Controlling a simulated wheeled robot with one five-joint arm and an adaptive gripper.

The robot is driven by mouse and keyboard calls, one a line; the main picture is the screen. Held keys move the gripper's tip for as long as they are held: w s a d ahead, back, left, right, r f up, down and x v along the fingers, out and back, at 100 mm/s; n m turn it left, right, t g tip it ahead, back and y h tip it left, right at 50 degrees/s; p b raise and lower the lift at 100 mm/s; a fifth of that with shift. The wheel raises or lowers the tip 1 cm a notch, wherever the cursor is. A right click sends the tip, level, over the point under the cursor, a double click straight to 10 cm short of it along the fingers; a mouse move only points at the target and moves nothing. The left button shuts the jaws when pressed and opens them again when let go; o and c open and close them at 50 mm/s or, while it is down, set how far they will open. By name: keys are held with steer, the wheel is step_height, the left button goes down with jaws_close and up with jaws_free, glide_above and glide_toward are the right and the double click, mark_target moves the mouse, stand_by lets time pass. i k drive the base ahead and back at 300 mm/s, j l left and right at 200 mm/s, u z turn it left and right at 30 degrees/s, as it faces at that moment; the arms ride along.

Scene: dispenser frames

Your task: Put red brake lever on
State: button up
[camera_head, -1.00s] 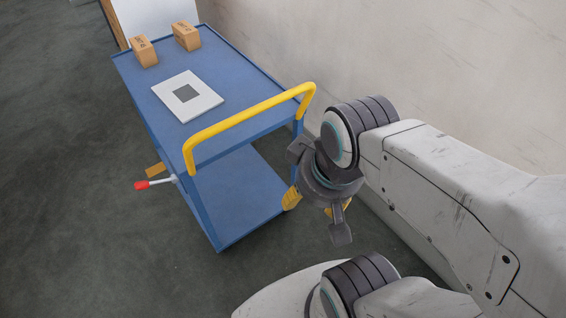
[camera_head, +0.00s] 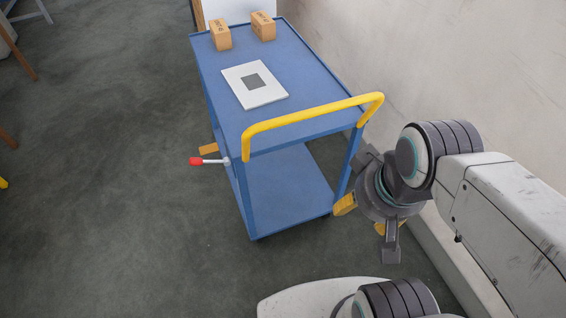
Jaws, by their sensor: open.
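The brake lever (camera_head: 208,161) sticks out to the left from the near left leg of the blue cart (camera_head: 318,88). It has a red knob on a light rod, and the rod looks about level. My gripper (camera_head: 370,222) hangs to the right of the cart's near right leg, open and empty, with yellow-tipped fingers. It is well apart from the lever, with the cart's handle end between them. Part of the gripper is hidden by its own body.
A yellow handle (camera_head: 310,117) arches over the cart's near end. Two cardboard boxes (camera_head: 221,35) and a white plate with a grey square (camera_head: 268,96) are on top. A pale wall (camera_head: 430,60) runs along the right. The floor (camera_head: 110,180) left of the cart is clear.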

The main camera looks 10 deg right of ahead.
mark_target(193, 161)
steer(key=i+j+u, duration=0.35)
steer(key=j, duration=0.6)
steer(key=i+j+u, duration=0.35)
steer(key=i+j, duration=0.3)
steer(key=j, duration=0.15)
steer(key=i+j+u, duration=0.4)
steer(key=i+j, duration=0.25)
